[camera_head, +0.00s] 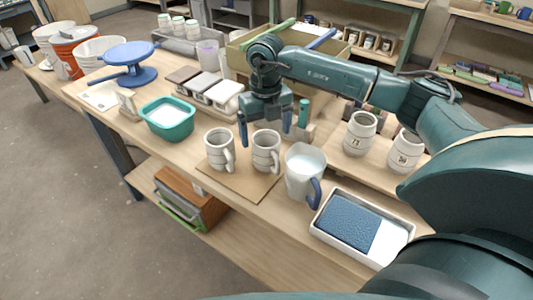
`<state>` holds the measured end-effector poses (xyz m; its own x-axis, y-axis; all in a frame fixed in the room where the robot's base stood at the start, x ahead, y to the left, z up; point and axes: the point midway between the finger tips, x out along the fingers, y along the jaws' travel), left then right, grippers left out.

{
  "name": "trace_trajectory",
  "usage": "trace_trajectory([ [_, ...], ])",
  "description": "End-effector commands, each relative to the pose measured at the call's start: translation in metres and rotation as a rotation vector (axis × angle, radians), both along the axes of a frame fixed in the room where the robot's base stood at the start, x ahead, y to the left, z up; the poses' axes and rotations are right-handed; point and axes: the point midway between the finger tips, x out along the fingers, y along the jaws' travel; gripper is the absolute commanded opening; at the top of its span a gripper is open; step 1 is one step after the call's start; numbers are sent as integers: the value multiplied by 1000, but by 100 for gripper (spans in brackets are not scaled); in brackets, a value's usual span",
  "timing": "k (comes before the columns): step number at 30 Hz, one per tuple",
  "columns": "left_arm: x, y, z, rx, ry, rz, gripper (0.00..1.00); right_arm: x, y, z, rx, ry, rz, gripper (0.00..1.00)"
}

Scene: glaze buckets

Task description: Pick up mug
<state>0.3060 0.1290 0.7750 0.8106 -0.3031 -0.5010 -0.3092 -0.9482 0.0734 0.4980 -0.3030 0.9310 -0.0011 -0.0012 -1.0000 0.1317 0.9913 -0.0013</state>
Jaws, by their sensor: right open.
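Two pale grey ribbed mugs stand upright side by side on a flat tan board (237,187). The left mug (215,154) and the right mug (263,156) both have handles towards the right. My right gripper (265,136) reaches in from the right with fingers pointing down. Its jaws are open and look empty, at about the right mug's rim. One finger shows in the gap between the two mugs, the other to the right of the right mug. I cannot tell whether it touches the mug. My left gripper is not in view.
A white jug with a blue handle (300,178) stands right of the mugs. A white tray with a blue sponge (347,222) lies nearer. A teal tub (168,122) is at left. Two labelled jars (359,137) stand at right. My right arm spans the table's back.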

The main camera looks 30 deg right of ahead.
Motion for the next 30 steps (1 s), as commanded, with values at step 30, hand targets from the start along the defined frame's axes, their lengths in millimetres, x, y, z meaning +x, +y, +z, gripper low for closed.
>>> trace_trajectory([
  [30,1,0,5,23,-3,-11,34,-3,-1,-60,1,-1,1,71],
])
